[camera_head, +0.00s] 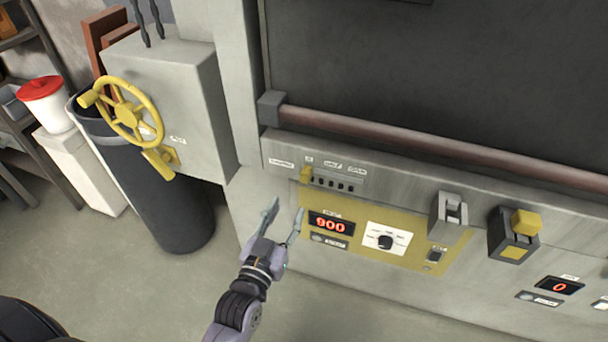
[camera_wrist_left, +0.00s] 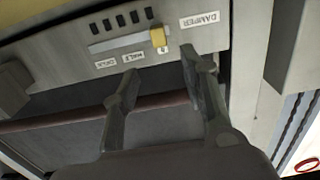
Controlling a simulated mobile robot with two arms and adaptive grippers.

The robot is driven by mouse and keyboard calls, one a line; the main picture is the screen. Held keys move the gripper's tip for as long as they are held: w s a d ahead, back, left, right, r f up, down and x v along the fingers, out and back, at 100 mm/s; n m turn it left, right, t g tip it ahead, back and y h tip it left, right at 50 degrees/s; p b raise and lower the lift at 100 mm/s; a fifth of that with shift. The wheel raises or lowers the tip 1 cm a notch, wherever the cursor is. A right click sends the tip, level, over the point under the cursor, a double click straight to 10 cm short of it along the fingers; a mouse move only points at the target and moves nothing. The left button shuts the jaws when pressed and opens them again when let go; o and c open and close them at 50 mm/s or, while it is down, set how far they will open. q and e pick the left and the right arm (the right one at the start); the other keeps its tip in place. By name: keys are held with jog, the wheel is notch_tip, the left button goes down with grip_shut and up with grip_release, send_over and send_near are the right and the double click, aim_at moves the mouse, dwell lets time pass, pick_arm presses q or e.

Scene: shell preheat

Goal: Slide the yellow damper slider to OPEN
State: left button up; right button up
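The yellow damper slider (camera_head: 306,174) is a small knob at the left end of its slot, by the DAMPER label and below a small mark that I cannot read surely. The HALF and OPEN labels lie to its right. The slider also shows in the left wrist view (camera_wrist_left: 158,37), where the panel appears upside down and OPEN lies to the left. My left gripper (camera_head: 287,208) is open and empty, just below and left of the slider. In the left wrist view its fingertips (camera_wrist_left: 158,62) are spread, with the slider beyond the gap between them. My right gripper is not in view.
A yellow panel with a red 900 display (camera_head: 331,224) and a dial (camera_head: 386,241) sits below the slider. A long handle bar (camera_head: 420,146) runs above it. A yellow handwheel (camera_head: 127,113) and a dark bin (camera_head: 165,215) stand at the left.

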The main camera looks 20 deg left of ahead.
aim_at(304, 177)
pick_arm(q)
jog(key=w, duration=0.6)
jog(key=w+p, duration=0.1)
jog(key=w, duration=0.4)
jog(key=shift+w+d, duration=0.2)
jog(key=shift+w, duration=0.2)
jog(key=shift+c, duration=0.5)
grip_shut()
